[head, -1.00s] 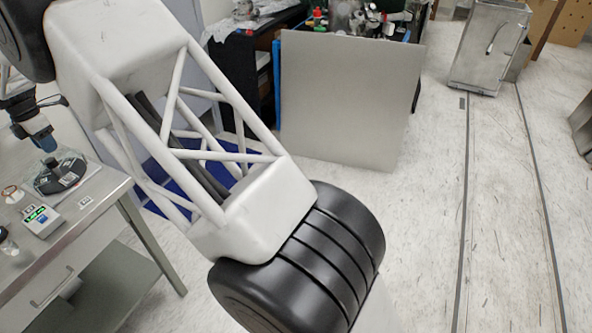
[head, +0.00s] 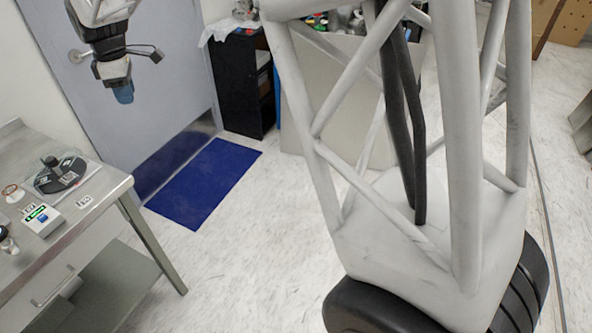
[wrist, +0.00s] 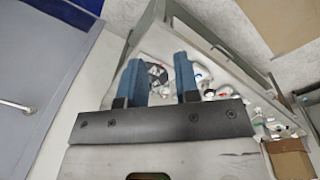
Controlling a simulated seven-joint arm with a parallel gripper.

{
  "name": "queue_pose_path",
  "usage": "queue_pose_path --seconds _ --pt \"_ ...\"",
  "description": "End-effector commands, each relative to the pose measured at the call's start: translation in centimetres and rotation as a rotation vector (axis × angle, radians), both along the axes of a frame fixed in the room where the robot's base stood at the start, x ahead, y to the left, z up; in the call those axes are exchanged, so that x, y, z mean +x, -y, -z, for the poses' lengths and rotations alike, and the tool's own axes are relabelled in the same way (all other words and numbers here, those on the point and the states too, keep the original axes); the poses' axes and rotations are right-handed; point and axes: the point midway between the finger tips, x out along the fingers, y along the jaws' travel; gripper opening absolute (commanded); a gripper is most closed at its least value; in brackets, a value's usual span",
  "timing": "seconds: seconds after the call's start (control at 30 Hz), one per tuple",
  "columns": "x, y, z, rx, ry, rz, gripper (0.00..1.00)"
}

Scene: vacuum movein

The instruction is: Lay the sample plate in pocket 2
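My gripper (head: 123,93) hangs high in the upper left of the head view, above and beyond the table's far end. In the wrist view its two blue fingers (wrist: 160,80) are apart, with nothing held between them. A dark round holder (head: 50,183) with pale square patches and a dark knob lies on the metal table (head: 100,198). The holder also shows in the wrist view (wrist: 157,72), between and well beyond the fingers. I cannot make out the sample plate or the pocket numbers for certain at this size.
A small device with a green display (head: 42,219) stands near the holder, beside small white labels (head: 84,201) and a glass vial (head: 7,240). A grey door (head: 160,85) stands behind, with a blue mat (head: 205,182) on the floor.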

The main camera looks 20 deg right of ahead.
Motion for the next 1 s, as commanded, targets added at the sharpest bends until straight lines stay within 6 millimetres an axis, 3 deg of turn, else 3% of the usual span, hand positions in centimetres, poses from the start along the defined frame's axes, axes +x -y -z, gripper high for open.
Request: queue_pose_path --seconds 0.13,0.4,1.0 --pt "-2.8 4.6 -2.0 0.016 0.016 0.135 0.3" --pt "-8.3 12.0 -3.8 0.042 0.035 0.38 0.3" --pt "-22.8 25.1 -3.6 0.105 0.068 0.927 0.3"
